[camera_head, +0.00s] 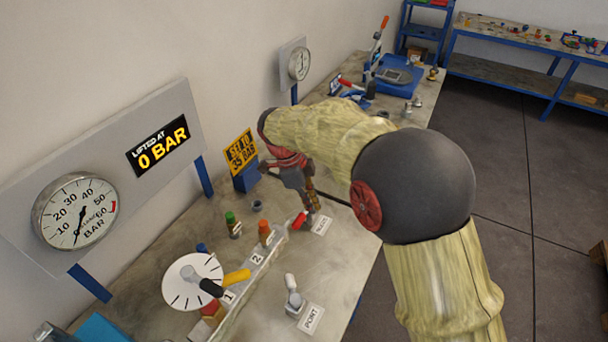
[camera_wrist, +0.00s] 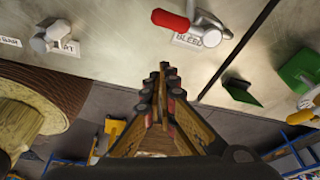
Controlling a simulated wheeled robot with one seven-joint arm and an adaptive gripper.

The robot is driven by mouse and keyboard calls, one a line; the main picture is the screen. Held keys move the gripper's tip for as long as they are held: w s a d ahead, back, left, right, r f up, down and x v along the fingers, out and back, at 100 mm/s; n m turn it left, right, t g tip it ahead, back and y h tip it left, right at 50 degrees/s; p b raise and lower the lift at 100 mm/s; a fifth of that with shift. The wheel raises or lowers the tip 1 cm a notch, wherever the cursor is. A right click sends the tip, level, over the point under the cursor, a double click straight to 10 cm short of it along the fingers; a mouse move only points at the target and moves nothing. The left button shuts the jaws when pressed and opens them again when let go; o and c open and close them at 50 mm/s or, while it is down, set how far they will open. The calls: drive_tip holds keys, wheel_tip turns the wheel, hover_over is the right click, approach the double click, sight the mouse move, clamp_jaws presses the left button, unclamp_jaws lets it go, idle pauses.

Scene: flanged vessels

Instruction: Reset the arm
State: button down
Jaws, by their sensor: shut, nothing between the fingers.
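My arm (camera_head: 340,130) reaches over the workbench from the right in the head view. My gripper (camera_head: 312,200) hangs over the bench close to the red-handled bleed valve (camera_head: 300,219). In the wrist view my gripper (camera_wrist: 164,75) has its fingers together with nothing between them. The bleed valve with its red handle (camera_wrist: 172,20) lies ahead of the fingertips, slightly to the right in that view, and looks apart from them. Whether the fingers touch anything cannot be told from the head view.
The bench (camera_head: 345,265) holds a port fitting (camera_head: 293,294), a white dial (camera_head: 192,282), a yellow lever (camera_head: 237,277) and orange (camera_head: 265,232) and green (camera_head: 231,220) knobs. A pressure gauge (camera_head: 75,212) and a "0 BAR" display (camera_head: 158,143) stand behind. Open floor (camera_head: 530,190) lies right.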

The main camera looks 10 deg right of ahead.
drive_tip(key=s+d+r+n+t+y, duration=0.1)
drive_tip(key=s+d+r+n+t, duration=0.1)
drive_tip(key=s+n, duration=0.5)
drive_tip(key=s+d+r+n+t+y, duration=0.1)
drive_tip(key=s+d+r+n+t, duration=0.1)
drive_tip(key=s+d+r+n, duration=0.2)
drive_tip(key=s+d+r+n+t+y, duration=0.1)
drive_tip(key=s+d+r+n+t, duration=0.1)
drive_tip(key=s+r+n, duration=0.6)
drive_tip(key=s+d+n, duration=0.1)
drive_tip(key=s+n, duration=0.1)
drive_tip(key=s, duration=0.5)
drive_tip(key=shift+d, duration=0.3)
idle(0.9)
